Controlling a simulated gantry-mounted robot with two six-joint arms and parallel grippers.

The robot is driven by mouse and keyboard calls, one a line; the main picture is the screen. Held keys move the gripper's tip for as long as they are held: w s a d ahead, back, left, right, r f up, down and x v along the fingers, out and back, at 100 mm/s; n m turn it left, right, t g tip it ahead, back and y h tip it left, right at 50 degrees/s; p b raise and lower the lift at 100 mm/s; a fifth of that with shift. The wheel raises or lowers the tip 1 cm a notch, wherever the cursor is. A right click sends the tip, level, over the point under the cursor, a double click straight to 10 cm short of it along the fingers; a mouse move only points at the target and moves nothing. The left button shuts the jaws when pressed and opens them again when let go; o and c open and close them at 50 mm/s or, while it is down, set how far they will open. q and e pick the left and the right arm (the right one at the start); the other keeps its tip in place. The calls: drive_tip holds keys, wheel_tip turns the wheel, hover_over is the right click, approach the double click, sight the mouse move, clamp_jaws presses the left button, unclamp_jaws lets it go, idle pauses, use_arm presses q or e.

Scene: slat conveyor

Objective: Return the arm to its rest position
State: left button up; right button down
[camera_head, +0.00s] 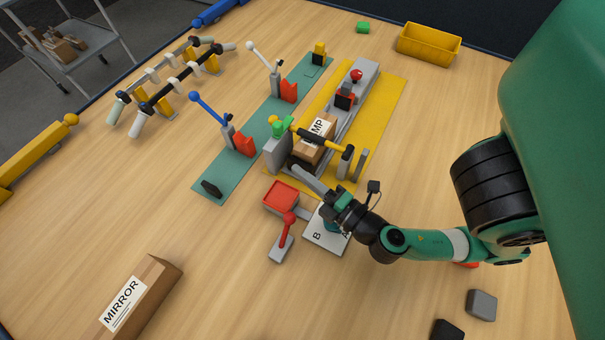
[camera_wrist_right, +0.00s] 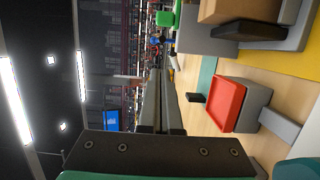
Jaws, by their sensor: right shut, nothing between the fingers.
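My right arm (camera_head: 425,243) comes in from the right in the head view and reaches over the middle of the table. Its gripper (camera_head: 297,171) is shut and empty, in front of the conveyor's near end and above the table between the red-topped box and the cardboard box. In the right wrist view its two fingers (camera_wrist_right: 160,78) lie close together with nothing between them. My left gripper is not in view.
A cardboard box labelled MP (camera_head: 307,151) sits on the conveyor near my gripper. Close by are a red-topped box (camera_head: 281,196), a red lever (camera_head: 287,232) and a white A/B plate (camera_head: 323,240). A MIRROR box (camera_head: 133,298) lies at front left. The front middle is clear.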

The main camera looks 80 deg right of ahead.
idle(0.4)
drive_tip(key=w+a+r+m+t+h+p, duration=0.15)
drive_tip(key=w+r+m, duration=0.3)
drive_tip(key=r, duration=0.65)
drive_tip(key=w+r+m+t+h+p, duration=0.15)
drive_tip(key=w+r+m, duration=0.35)
drive_tip(key=r, duration=0.6)
drive_tip(key=w+a+r+m+t+p, duration=0.1)
drive_tip(key=w+r+m+t, duration=0.15)
drive_tip(key=w+r, duration=0.7)
drive_tip(key=s+a+r+m+t+y, duration=0.1)
drive_tip(key=s+a+r+t+y, duration=0.15)
drive_tip(key=r, duration=0.75)
drive_tip(key=s+a+r+m+t+y, duration=0.1)
drive_tip(key=a+r+t+y, duration=0.25)
drive_tip(key=r, duration=0.65)
drive_tip(key=a+n+y, duration=0.4)
drive_tip(key=a+y, duration=0.2)
drive_tip(key=y, duration=0.4)
wheel_tip(320, 180, up, 38)
drive_tip(key=t+p, duration=0.1)
drive_tip(key=p, duration=3.7)
drive_tip(key=shift+w+d+h+p, duration=0.2)
drive_tip(key=shift+h+p, duration=0.1)
drive_tip(key=shift+d+h, duration=0.1)
drive_tip(key=shift+h, duration=0.2)
